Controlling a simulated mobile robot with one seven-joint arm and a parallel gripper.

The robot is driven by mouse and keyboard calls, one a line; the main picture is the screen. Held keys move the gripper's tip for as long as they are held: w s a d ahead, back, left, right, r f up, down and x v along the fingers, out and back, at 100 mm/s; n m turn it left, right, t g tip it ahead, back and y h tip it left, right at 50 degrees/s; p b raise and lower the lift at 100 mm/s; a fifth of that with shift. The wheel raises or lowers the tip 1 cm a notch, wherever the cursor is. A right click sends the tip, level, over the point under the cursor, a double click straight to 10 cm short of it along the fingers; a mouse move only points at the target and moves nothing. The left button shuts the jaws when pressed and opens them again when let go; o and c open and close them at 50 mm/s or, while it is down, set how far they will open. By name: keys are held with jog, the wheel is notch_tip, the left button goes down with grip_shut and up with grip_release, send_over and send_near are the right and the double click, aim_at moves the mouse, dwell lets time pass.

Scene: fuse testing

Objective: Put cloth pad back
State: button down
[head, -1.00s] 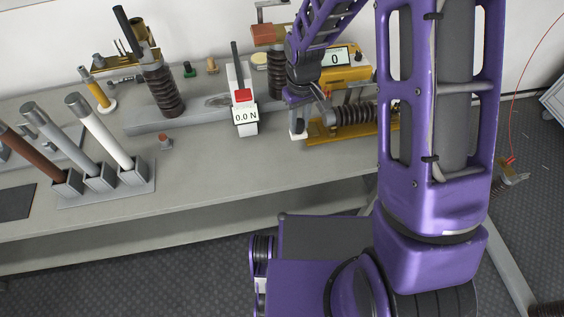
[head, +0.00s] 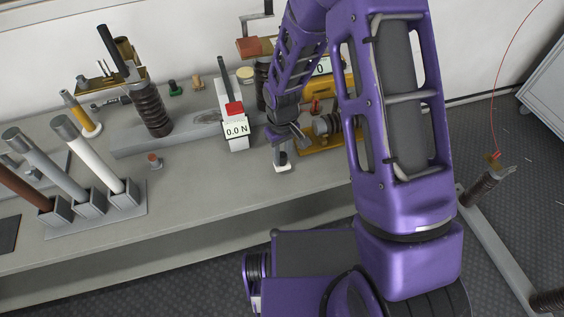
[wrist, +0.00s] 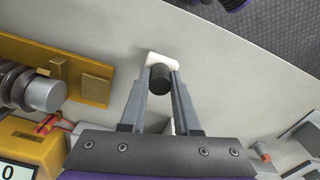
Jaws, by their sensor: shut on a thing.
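The cloth pad is a small white block (head: 282,168) with a dark round handle; it also shows in the wrist view (wrist: 163,60). My gripper (head: 281,153) is shut on the dark handle (wrist: 160,78), with a finger on each side of it. The pad is at or just above the grey bench top, toward the front edge and right of the force gauge (head: 236,128). I cannot tell whether its underside touches the bench.
A brass fuse mount (head: 318,145) with a ribbed insulator lies close to the right of the pad. A rack with tubes (head: 128,203) stands at the bench's left front. A small red-topped peg (head: 155,161) stands between rack and gauge. Bare bench (head: 205,180) lies left of the pad.

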aim_at(282, 162)
jog(key=shift+f+b, duration=0.3)
jog(key=shift+f, duration=1.35)
jog(key=c, duration=0.6)
grip_release()
jog(key=shift+c, duration=0.2)
notch_tip(282, 162, up, 12)
jog(key=shift+r+p, duration=0.15)
jog(key=shift+p, duration=1.05)
